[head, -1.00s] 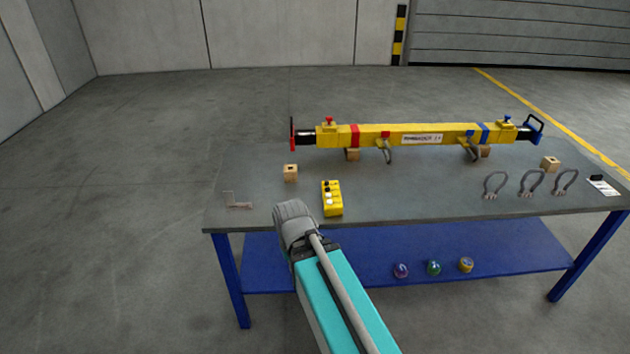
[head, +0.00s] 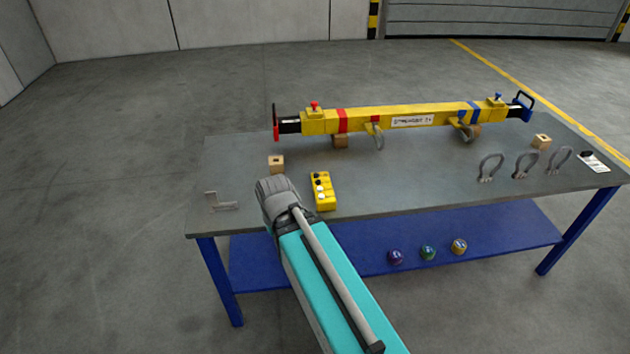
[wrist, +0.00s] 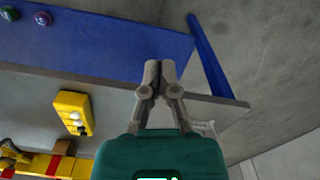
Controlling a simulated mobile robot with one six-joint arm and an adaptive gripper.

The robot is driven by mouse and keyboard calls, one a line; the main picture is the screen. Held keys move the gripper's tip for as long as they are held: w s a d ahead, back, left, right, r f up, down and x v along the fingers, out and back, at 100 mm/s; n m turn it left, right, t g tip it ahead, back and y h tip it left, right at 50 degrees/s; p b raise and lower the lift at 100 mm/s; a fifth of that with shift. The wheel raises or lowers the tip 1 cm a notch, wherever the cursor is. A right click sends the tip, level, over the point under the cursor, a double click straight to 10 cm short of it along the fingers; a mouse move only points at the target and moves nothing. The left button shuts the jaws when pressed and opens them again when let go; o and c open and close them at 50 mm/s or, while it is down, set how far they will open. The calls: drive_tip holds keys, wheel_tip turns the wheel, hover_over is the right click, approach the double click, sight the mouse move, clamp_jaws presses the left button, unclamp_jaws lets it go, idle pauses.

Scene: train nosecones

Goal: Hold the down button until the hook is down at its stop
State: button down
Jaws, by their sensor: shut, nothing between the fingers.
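The yellow button box (head: 325,201) lies on the grey table near its front edge, with black and white buttons on its top face. Which button is down cannot be read. The box also shows in the wrist view (wrist: 69,101), left of my fingers. My gripper (wrist: 160,70) is shut and empty, its fingertips together over the table's front edge and apart from the box. In the head view my wrist hides the fingers, left of the box. No crane hook is in view.
A yellow spreader beam (head: 365,121) rests on wooden blocks at the back. Several grey shackles stand at the right. A wooden block (head: 276,164) and a metal bracket (head: 222,204) are at the left.

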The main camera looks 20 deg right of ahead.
drive_tip(key=shift+w+d, duration=0.1)
drive_tip(key=shift+d, duration=0.05)
wheel_tip(320, 180, up, 4)
drive_tip(key=m+t+y+b, duration=0.1)
drive_tip(key=m+t+y, duration=0.3)
drive_tip(key=t, duration=0.5)
hover_over(319, 182)
drive_tip(key=m+h, duration=0.1)
drive_tip(key=shift+r, duration=0.2)
drive_tip(key=shift+f, duration=0.15)
wheel_tip(319, 182, down, 8)
drive_tip(key=b, duration=0.9)
drive_tip(key=shift+f, duration=0.25)
drive_tip(key=shift+f, duration=0.15)
drive_tip(key=shift+f+b, duration=0.3)
drive_tip(key=shift+b, duration=0.15)
